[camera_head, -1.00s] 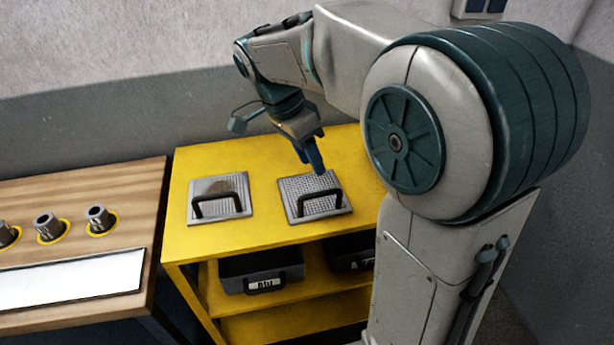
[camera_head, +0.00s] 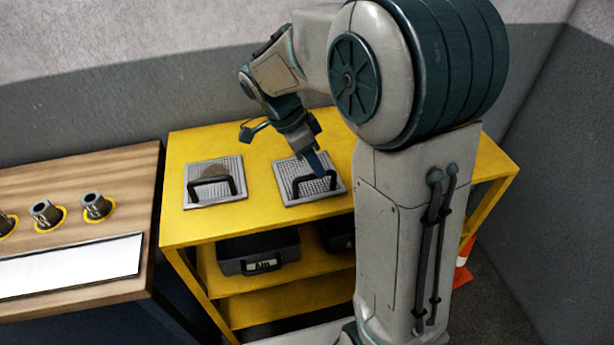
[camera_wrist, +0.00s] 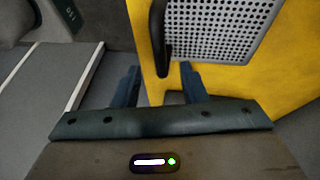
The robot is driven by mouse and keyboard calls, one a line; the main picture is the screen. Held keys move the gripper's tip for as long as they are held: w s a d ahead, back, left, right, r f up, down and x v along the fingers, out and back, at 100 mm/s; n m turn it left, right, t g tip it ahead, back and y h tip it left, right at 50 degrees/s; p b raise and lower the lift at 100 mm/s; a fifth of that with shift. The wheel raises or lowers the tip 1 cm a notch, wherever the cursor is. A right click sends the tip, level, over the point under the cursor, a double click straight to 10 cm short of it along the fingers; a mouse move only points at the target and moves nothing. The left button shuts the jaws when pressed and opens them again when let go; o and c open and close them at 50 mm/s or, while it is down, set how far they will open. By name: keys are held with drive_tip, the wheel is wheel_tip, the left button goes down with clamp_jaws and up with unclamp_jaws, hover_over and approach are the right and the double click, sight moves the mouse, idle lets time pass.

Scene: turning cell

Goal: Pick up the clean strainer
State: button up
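The clean strainer (camera_head: 287,172) is a square perforated metal plate with a black arched handle (camera_head: 297,187), on the right of the yellow table top. Its holes look clear. A second strainer (camera_head: 232,162) lies to its left, with a brownish patch on its mesh. My gripper (camera_head: 321,170) is above the clean strainer, close to its handle. In the wrist view my gripper (camera_wrist: 159,86) has its two blue fingers apart and empty. The clean strainer's plate (camera_wrist: 222,28) and handle (camera_wrist: 158,38) show just ahead, the handle roughly in line with the gap. I cannot tell whether the fingers straddle it.
The yellow table (camera_head: 215,222) carries both strainers and has dark cases (camera_head: 258,250) on its shelf. A wooden bench (camera_head: 120,172) with several metal parts in yellow rings and a white panel (camera_head: 70,267) stands at left. An orange-white cone (camera_head: 462,265) is at right.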

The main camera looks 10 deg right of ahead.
drive_tip(key=x, duration=0.4)
drive_tip(key=shift+a+f+p, duration=0.2)
drive_tip(key=shift+f+p, duration=0.1)
drive_tip(key=shift+f, duration=0.05)
drive_tip(key=shift+c, duration=0.3)
clamp_jaws()
drive_tip(key=shift+r, duration=0.1)
